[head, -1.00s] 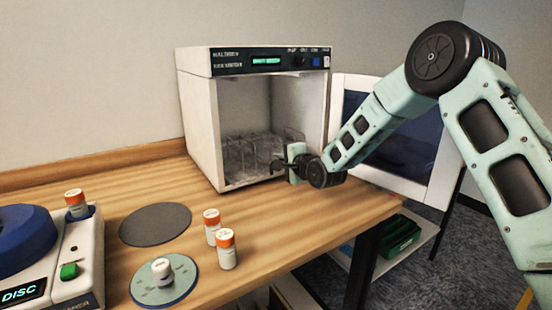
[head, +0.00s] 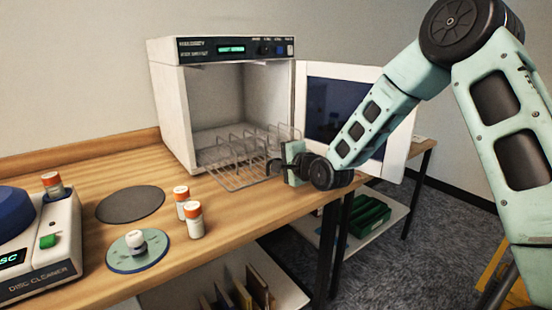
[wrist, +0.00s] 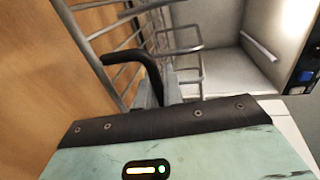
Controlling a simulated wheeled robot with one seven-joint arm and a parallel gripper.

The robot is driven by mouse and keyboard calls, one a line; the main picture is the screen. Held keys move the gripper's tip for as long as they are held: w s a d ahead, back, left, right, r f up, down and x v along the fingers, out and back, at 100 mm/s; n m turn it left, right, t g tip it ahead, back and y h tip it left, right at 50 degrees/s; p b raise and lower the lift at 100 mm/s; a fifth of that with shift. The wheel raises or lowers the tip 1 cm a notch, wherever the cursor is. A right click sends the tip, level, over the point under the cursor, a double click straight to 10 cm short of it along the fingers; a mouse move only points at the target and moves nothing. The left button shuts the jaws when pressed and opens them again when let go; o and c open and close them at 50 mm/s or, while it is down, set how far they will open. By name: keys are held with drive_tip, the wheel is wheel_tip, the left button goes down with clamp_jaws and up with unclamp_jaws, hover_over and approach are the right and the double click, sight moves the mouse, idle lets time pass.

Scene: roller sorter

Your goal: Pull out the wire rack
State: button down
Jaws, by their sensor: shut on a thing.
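The wire rack (head: 238,160) is a grey metal grid with upright loops. Its front part sticks out of the open white cabinet (head: 172,115), and its rear part is still inside. The exact contact between fingers and wire is partly hidden.
The cabinet door (head: 340,105) stands open on the right, behind my arm. Two orange-capped bottles (head: 195,222), a dark disc (head: 130,204) and a pale disc (head: 125,258) lie on the wooden bench at left. A disc cleaner (head: 50,245) stands further left. The bench's front edge is near my gripper.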

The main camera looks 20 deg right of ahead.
drive_tip(key=c, duration=1.8)
unclamp_jaws()
drive_tip(key=b+v, duration=0.9)
drive_tip(key=v, duration=0.8)
drive_tip(key=shift+b, duration=0.4)
drive_tip(key=shift+s+d, duration=0.1)
drive_tip(key=shift+s, duration=0.05)
